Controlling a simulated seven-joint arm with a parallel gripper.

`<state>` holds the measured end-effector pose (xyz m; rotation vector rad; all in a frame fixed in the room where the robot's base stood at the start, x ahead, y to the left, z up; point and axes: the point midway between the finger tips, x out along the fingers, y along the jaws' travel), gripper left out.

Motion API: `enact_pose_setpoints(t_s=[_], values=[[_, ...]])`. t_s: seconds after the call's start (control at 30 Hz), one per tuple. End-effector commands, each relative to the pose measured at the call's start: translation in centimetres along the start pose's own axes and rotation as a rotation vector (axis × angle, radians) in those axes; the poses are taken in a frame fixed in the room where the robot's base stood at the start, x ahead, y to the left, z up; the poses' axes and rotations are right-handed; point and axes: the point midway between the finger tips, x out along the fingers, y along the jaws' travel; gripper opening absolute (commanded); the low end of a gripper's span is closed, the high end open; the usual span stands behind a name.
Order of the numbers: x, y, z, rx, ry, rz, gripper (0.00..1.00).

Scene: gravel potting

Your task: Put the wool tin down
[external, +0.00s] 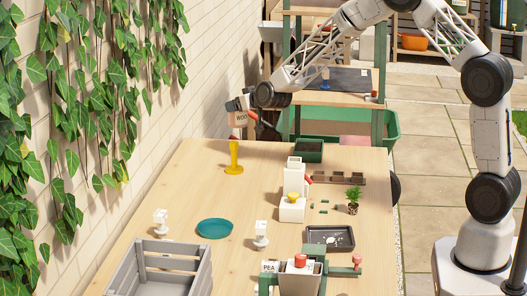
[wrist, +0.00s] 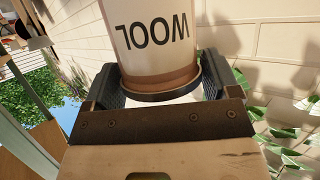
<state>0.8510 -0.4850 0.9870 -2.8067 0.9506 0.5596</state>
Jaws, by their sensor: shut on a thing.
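The wool tin (external: 241,119), pale with dark lettering, is in my gripper (external: 246,106) above the far left end of the wooden table, near the brick wall. In the wrist view, the tin (wrist: 155,38) shows its label "WOOL" upside down and a brown band at the near end. My gripper (wrist: 160,88) is shut on it, with a dark finger on each side. The tin looks held clear of the table (external: 190,185). Its far end is cut off in the wrist view.
A yellow stand (external: 234,160) is just below the tin. A teal dish (external: 215,228), a grey crate (external: 160,268), a white dispenser-like block (external: 293,190), a small plant (external: 354,198) and a black tray (external: 330,238) stand nearer. The table's left middle is mostly clear.

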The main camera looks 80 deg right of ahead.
Motion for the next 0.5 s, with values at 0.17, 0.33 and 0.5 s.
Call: enact_pose_setpoints(t_s=[0.17, 0.33, 0.5], values=[[-0.5, -2.8, -0.7, 0.011, 0.002, 0.024, 0.49], [-1.2, -5.5, -1.0, 0.026, 0.002, 0.059, 0.49], [-2.1, -8.2, -1.1, 0.043, 0.001, 0.103, 0.49]])
